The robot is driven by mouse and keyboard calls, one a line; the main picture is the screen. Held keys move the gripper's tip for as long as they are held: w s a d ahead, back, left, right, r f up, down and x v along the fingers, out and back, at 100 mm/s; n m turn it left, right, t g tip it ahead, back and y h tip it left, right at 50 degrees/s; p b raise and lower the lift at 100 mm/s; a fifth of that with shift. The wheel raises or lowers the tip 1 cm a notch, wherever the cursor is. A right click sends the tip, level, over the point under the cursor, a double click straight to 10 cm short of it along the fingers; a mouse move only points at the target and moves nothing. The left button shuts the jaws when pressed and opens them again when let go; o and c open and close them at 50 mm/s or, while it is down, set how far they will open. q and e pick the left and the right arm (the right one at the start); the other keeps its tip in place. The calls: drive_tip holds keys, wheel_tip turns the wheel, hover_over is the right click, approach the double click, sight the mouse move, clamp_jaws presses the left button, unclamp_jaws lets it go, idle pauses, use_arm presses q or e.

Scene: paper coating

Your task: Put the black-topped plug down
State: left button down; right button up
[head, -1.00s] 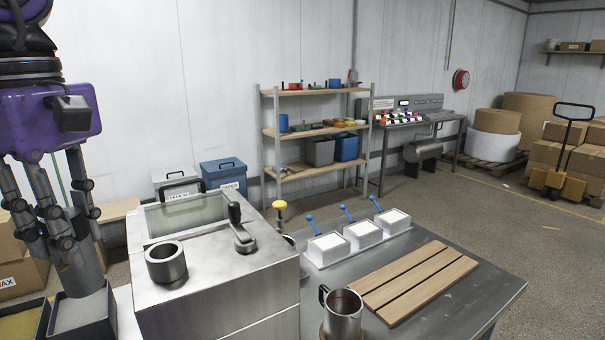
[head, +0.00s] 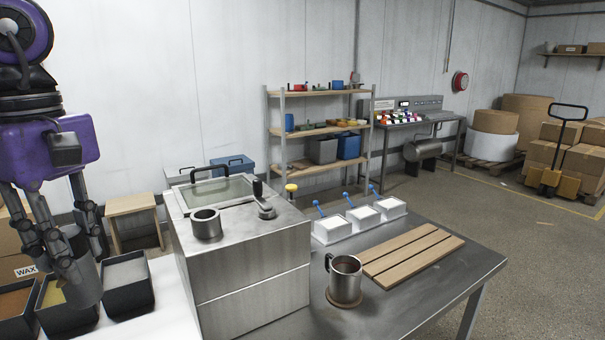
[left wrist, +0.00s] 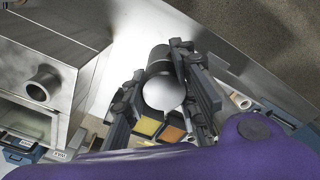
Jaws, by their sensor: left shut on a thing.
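My left gripper (head: 72,268), at the left edge of the head view, points down with its fingers shut around a grey cylinder (head: 88,286). In the left wrist view the cylinder (left wrist: 158,62) shows dark sides and a pale round face between the fingers. I cannot clearly see a black top on it. It hangs over or in front of the dark trays; its height above them is unclear. A yellow-topped piece (head: 291,189) stands behind the steel machine. My right gripper is not in view.
The steel machine (head: 250,265) carries an open metal cup (head: 206,225). Dark trays (head: 128,295) stand on the white surface at left. The metal table (head: 425,285) holds a mug (head: 345,278), wooden slats (head: 413,255) and white boxes with blue levers. Its front right is clear.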

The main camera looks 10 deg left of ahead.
sight(86, 278)
use_arm(q)
drive_tip(key=shift+m, duration=0.7)
drive_tip(key=f, duration=0.1)
drive_tip(key=w+a+f, duration=0.1)
drive_tip(key=f, duration=0.2)
drive_tip(key=shift+w+a, duration=0.35)
drive_tip(key=shift+a, duration=0.05)
wheel_tip(86, 278, down, 3)
drive_tip(key=shift+r+m+p, duration=0.1)
drive_tip(key=shift+m+p, duration=0.2)
drive_tip(key=shift+m, duration=0.2)
drive_tip(key=w+d+f+m+p, duration=0.2)
drive_tip(key=d+f+m, duration=1.1)
drive_tip(key=d+f, duration=0.4)
drive_tip(key=shift+w+d+m, duration=0.25)
drive_tip(key=shift+d+m, duration=0.15)
drive_tip(key=shift+d, duration=0.2)
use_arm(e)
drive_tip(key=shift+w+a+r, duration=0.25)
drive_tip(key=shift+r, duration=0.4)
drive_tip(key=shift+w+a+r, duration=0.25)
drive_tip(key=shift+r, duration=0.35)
